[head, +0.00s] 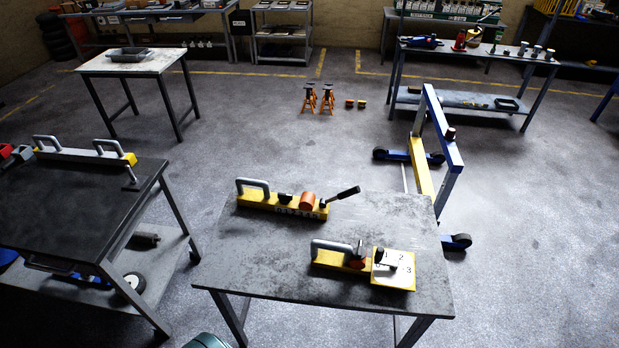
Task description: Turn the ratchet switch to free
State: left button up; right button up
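On the grey table (225,262) in front stand two yellow fixtures. The rear fixture (256,200) has a grey loop handle, an orange cylinder (307,201) and a black-gripped lever (344,194) slanting up to the right. The front fixture (336,261) has a grey loop handle (331,247), a dark knob and a white plate (398,278) marked with numbers, among them 1, 2 and 3. A dark pointer-like piece lies over the plate. I cannot tell which part is the ratchet switch or its setting. Neither of my grippers shows in the head view.
A black-topped trolley (70,205) with a yellow-ended handled bar stands at left. A blue and yellow floor crane (441,150) stands just behind the table's right side. Orange jack stands (318,98) sit on the floor behind.

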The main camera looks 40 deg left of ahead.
aim_at(284, 199)
jog(key=u, duration=1.4)
